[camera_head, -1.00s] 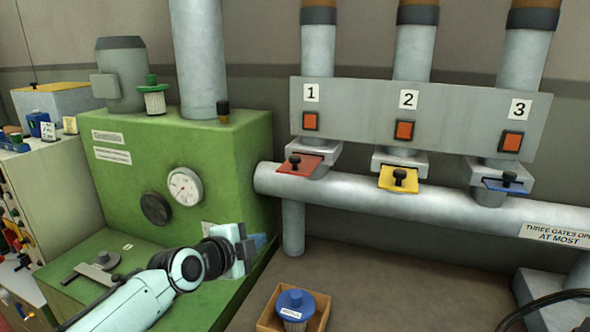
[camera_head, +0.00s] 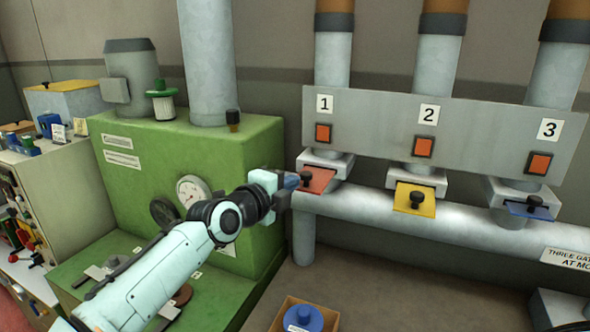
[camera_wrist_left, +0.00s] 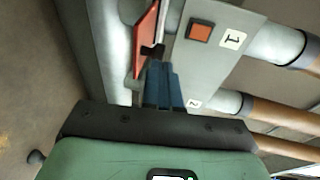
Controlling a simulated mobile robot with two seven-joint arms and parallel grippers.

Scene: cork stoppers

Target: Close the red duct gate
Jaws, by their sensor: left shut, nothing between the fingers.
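The red duct gate (camera_head: 322,181) is a flat plate with a dark knob, under duct 1. It sticks out of its pale housing towards me. It also shows edge-on in the wrist view (camera_wrist_left: 146,38), with the dark knob close to my fingertips. My left gripper (camera_head: 298,182) is shut and empty, at the front left of the red plate by its knob. Its blue fingers also show in the wrist view (camera_wrist_left: 158,68). I cannot tell whether they touch the knob. My right gripper is not in view.
The yellow gate (camera_head: 415,200) and blue gate (camera_head: 528,211) are to the right, under ducts 2 and 3. A horizontal pipe (camera_head: 375,212) runs below them. A green machine (camera_head: 255,150) stands left. A box with a blue-lidded container (camera_head: 303,318) sits below.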

